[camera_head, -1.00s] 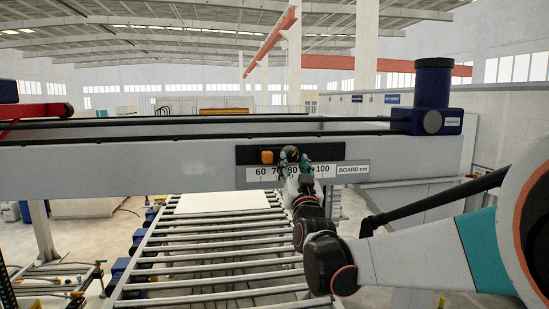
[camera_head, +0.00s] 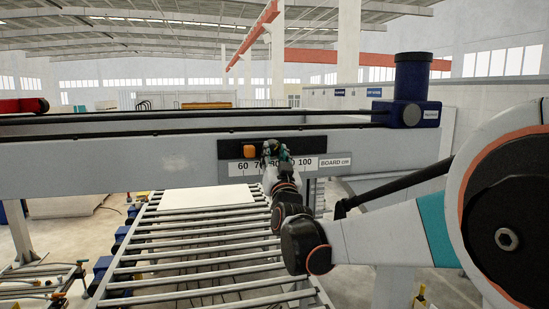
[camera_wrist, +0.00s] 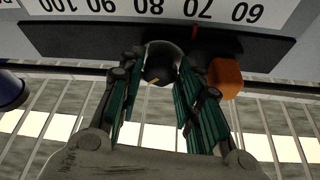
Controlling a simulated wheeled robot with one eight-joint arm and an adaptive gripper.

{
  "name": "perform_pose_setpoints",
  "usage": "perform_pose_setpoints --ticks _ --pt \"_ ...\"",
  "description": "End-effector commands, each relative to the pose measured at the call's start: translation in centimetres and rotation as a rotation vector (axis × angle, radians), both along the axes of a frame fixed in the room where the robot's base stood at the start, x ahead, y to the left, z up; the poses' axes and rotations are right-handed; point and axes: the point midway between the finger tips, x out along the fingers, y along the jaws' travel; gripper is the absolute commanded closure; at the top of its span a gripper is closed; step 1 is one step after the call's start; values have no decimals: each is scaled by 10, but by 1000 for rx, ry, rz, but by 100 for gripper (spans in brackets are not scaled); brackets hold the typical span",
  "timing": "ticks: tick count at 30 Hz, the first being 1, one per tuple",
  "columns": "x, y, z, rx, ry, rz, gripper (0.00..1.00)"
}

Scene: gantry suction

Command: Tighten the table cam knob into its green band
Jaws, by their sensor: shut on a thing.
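The black round knob (camera_wrist: 159,66) sits on the dark panel (camera_wrist: 60,42) of the grey beam, beside the number scale (camera_wrist: 150,10). It has a small yellow mark on its face, and a pale rim shows above it in the wrist view. My gripper (camera_wrist: 158,74) has its teal-lined fingers on either side of the knob, shut on it. In the head view my gripper (camera_head: 276,150) covers the knob and the middle of the scale. I see no green band in either view.
An orange block (camera_wrist: 226,77) stands close beside the fingers on the same panel. A red pointer (camera_wrist: 189,40) marks the scale near 70. Below the beam (camera_head: 110,165) is a roller conveyor (camera_head: 190,262) with a white board (camera_head: 207,198) on it.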

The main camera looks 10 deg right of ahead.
Motion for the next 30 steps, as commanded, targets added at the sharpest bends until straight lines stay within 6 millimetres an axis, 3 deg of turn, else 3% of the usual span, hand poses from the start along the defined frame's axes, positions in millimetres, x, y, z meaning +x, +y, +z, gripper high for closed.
perform_pose_setpoints --ticks 7,18,19,30 --pt "0 1 -1 121 -2 0 91" --pt "0 1 1 139 -1 0 92" --pt "0 1 0 139 -1 0 61" --pt "-1 1 0 138 -1 -1 59"
